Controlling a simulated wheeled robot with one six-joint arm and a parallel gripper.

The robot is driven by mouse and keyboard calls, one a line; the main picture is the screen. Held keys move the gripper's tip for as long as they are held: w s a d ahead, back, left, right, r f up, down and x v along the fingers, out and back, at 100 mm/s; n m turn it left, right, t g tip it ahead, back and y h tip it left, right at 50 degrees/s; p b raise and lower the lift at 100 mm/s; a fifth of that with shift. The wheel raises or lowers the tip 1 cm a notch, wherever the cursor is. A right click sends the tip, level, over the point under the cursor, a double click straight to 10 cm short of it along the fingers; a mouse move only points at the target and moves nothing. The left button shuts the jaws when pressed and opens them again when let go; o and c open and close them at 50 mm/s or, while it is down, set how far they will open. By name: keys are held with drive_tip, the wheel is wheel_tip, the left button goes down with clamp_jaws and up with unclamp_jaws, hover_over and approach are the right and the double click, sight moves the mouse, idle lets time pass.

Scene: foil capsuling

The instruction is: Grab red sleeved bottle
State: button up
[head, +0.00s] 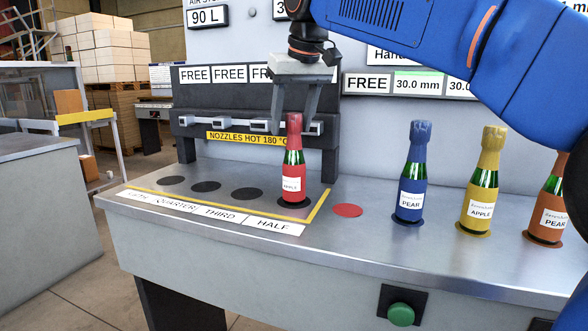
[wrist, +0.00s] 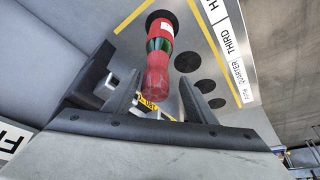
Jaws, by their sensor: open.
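The red sleeved bottle (head: 292,178) has a red foil neck, a green glass band and a red lower part with a white label. It stands upright on the black spot above the HALF label, inside the yellow-lined area. My gripper (head: 294,122) points down over it, with its fingers open on either side of the red neck. In the wrist view the bottle (wrist: 158,65) shows between the two open fingers of my gripper (wrist: 160,92). I cannot tell whether either finger touches it.
Blue (head: 411,185), yellow (head: 479,195) and orange (head: 549,205) sleeved bottles stand to the right on the counter (head: 340,245). An empty red spot (head: 348,210) lies between the red and blue bottles. A rack with hot nozzles (head: 215,125) stands behind. Black spots to the left are empty.

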sight(292, 139)
drive_tip(key=shift+d+x, duration=0.15)
drive_tip(key=shift+x, duration=1.15)
drive_tip(key=shift+d+x, duration=0.2)
drive_tip(key=shift+x, duration=1.1)
clamp_jaws()
